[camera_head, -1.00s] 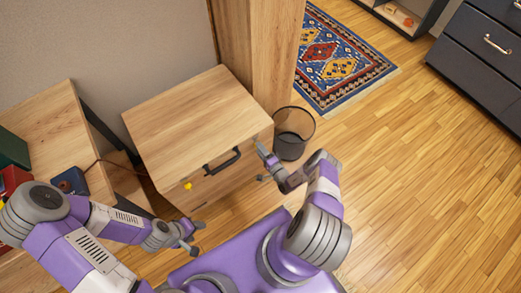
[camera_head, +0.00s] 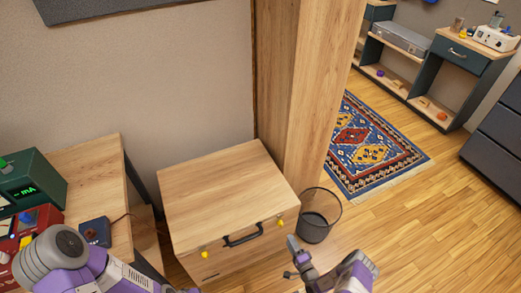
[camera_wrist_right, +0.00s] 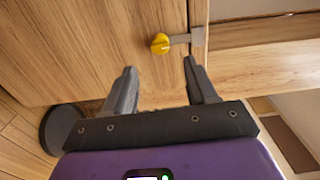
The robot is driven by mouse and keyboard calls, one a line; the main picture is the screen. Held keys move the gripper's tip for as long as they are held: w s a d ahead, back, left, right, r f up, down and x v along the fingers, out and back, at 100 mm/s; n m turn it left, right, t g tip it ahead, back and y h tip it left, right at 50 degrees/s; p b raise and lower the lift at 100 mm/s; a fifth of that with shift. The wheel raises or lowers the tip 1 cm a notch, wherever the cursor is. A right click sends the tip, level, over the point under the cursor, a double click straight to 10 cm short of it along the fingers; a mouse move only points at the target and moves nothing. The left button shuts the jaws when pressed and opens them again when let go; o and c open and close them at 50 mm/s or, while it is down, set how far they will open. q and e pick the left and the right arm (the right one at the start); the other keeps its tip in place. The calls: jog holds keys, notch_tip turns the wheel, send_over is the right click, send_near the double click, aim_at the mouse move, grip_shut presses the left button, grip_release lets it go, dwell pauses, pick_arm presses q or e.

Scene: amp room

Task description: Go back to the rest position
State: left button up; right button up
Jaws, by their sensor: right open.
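My right gripper (camera_head: 291,259) is open and empty, in front of the wooden chest's right side in the head view. In the right wrist view its two fingers (camera_wrist_right: 158,68) are spread apart, with nothing between them. A yellow knob (camera_wrist_right: 160,43) on the chest's front shows beyond the fingertips, apart from them. My left arm (camera_head: 85,265) comes in at the lower left of the head view. Its gripper is almost wholly cut off by the bottom edge, so its jaws cannot be read.
The wooden chest (camera_head: 225,190) has a black handle (camera_head: 243,236) and yellow knobs. A mesh bin (camera_head: 317,225) stands right of it, by a wooden post (camera_head: 310,90). A desk (camera_head: 95,165) with devices is at the left. Open floor (camera_head: 410,240) lies to the right.

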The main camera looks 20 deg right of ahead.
jog(key=s+a+r+n+g+y, duration=0.2)
jog(key=a+g+y, duration=0.25)
jog(key=a, duration=0.25)
jog(key=s+a+r+n+g+y+p, duration=0.1)
jog(key=s+a+r+n+g+y, duration=0.15)
jog(key=a+g, duration=0.35)
jog(key=s+a+r+n+g+y, duration=0.25)
jog(key=a+y, duration=0.25)
jog(key=a, duration=0.3)
jog(key=s+r+n+g+h, duration=0.3)
jog(key=s+n+g+h, duration=0.15)
jog(key=s+g, duration=0.4)
notch_tip(320, 180, up, 9)
jog(key=n+t+h+p, duration=0.1)
jog(key=n+t+h, duration=0.2)
jog(key=t+h, duration=0.1)
jog(key=shift+w+f+p, duration=0.15)
jog(key=shift+w+p, duration=0.15)
jog(key=shift+w, duration=0.05)
jog(key=shift+h, duration=0.25)
